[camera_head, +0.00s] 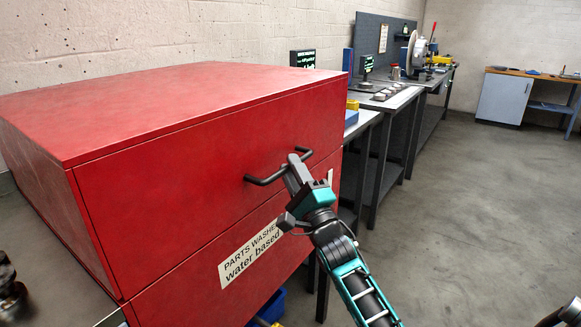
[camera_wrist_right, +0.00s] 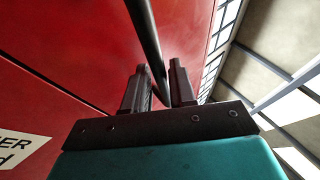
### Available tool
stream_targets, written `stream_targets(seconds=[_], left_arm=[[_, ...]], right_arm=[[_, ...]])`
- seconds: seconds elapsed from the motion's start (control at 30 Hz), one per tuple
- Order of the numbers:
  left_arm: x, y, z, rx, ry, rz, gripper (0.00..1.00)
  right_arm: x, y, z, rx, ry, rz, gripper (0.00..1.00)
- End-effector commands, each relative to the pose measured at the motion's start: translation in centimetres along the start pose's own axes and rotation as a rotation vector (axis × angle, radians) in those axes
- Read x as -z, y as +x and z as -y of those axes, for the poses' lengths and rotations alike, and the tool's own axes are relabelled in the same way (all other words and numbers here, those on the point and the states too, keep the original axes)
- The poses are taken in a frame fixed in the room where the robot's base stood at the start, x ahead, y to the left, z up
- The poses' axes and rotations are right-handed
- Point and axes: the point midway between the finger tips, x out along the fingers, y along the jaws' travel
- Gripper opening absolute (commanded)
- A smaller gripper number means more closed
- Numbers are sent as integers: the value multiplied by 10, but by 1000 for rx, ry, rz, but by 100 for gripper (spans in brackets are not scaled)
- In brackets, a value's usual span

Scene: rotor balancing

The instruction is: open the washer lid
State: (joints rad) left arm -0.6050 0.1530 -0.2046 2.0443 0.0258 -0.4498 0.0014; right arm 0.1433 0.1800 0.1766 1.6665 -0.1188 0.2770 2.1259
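The parts washer is a large red box (camera_head: 190,245) in the head view, with a label on its front. Its lid (camera_head: 190,95) is down, with a thin seam between it and the lower body. A black bar handle (camera_head: 263,180) sticks out from the lid's front. My right gripper (camera_head: 297,163) is at the handle's right part. The contact itself is partly hidden. My left gripper is not in view.
Workbenches (camera_head: 385,97) with small items and a display stand behind the washer along the wall. A blue bin (camera_head: 270,306) is low beside the washer's front. A cabinet bench (camera_head: 503,98) stands at the far right.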

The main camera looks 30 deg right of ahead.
Motion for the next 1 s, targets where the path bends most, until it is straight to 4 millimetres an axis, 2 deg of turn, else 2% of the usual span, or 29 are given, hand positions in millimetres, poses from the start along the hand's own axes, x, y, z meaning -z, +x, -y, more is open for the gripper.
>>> stream_targets(seconds=[0.13, 0.43, 0.47, 0.7, 1.0], left_arm=[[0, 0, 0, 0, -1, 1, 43], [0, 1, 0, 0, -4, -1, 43], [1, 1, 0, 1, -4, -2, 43], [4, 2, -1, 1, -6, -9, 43], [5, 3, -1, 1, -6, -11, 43]], right_arm=[[0, 10, 0, 0, 0, 1, 25], [0, 12, 0, -1, 0, 1, 25], [0, 12, 0, -1, 0, 1, 24], [0, 12, 0, 0, 0, 0, 1], [0, 12, 0, 0, 0, 0, 0]])
